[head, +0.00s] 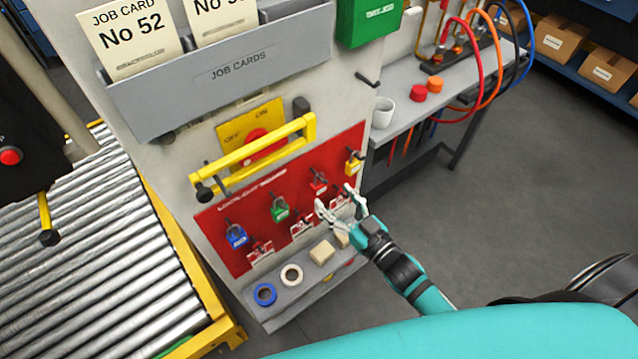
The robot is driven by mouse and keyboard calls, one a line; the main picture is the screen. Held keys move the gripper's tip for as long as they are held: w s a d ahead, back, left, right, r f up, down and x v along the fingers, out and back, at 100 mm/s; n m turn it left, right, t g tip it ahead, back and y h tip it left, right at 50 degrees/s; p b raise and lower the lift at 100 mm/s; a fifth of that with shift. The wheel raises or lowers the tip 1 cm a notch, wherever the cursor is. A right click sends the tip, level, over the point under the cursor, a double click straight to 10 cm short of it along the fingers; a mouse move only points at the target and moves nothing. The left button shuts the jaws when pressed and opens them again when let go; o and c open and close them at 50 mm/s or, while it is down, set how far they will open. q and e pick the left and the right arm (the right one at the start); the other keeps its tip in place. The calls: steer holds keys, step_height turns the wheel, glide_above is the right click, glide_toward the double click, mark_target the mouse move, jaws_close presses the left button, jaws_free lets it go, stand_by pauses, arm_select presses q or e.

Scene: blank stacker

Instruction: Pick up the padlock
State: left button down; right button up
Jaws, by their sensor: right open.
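Several padlocks hang on the red lockout board (222,240): a blue padlock (237,237) at the left, a green padlock (280,210), a red padlock (319,184) and a yellow padlock (353,165) at the right. My right gripper (335,200) is open in front of the board's right part, just below the red and yellow padlocks. Its fingers are apart, and I see no padlock between them. Whether the fingers touch the board cannot be told. My left gripper is not in view.
A yellow bar (255,160) sticks out above the board. A roller conveyor (95,250) lies left, a bench (410,112) right. Floor at right is clear.

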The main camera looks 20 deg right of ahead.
mark_target(322, 187)
steer(key=p+x, duration=0.1)
steer(key=x, duration=0.5)
steer(key=shift+w+a+f, duration=0.1)
steer(key=shift+w+a, duration=0.1)
steer(key=shift+w, duration=0.05)
jaws_close()
